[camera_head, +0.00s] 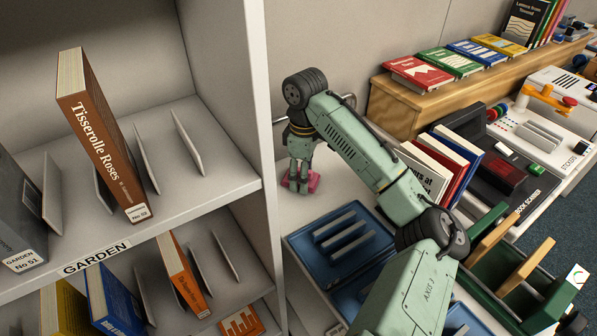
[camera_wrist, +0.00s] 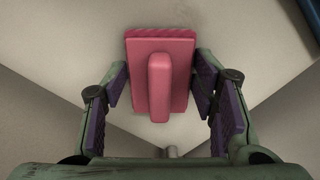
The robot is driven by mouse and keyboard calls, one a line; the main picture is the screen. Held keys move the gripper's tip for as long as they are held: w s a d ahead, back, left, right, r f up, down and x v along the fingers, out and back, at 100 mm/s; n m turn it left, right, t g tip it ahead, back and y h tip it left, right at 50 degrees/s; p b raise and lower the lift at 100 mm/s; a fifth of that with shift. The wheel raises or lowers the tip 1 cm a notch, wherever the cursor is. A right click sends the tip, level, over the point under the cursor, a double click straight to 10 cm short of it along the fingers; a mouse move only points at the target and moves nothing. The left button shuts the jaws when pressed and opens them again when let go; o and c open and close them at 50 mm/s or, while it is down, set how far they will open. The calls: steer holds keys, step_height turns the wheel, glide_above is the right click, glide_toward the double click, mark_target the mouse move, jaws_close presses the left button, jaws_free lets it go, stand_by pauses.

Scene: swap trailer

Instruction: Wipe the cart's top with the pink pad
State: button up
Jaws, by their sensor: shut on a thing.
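The pink pad (camera_head: 314,181) is at the far end of the pale cart top (camera_head: 307,214), beside the bookshelf's side panel. In the wrist view the pad (camera_wrist: 158,85) shows as a flat pink block with a raised bar along its middle. My gripper (camera_head: 300,174) points down over the pad and is shut on it, with one purple-lined finger at each side. The gripper's fingers (camera_wrist: 161,84) partly hide the pad in the head view. I cannot tell whether the pad's underside touches the cart top.
Blue slotted trays (camera_head: 352,226) stand on the cart, close to my gripper. The grey bookshelf (camera_head: 250,100) stands at left, holding upright books. A wooden shelf (camera_head: 395,110) with coloured books is at the back right. Books and a dark machine (camera_head: 495,170) are at right.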

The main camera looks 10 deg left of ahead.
mark_target(314, 190)
steer(key=shift+s+d+r, duration=0.1)
steer(key=shift+s+d, duration=2.65)
steer(key=shift+f, duration=0.2)
steer(key=shift+a, duration=0.15)
steer(key=shift+w+a+r, duration=0.2)
steer(key=shift+w+a, duration=0.8)
steer(key=shift+w, duration=0.1)
steer(key=shift+w+a, duration=2)
steer(key=shift+w, duration=0.05)
steer(key=shift+r, duration=3)
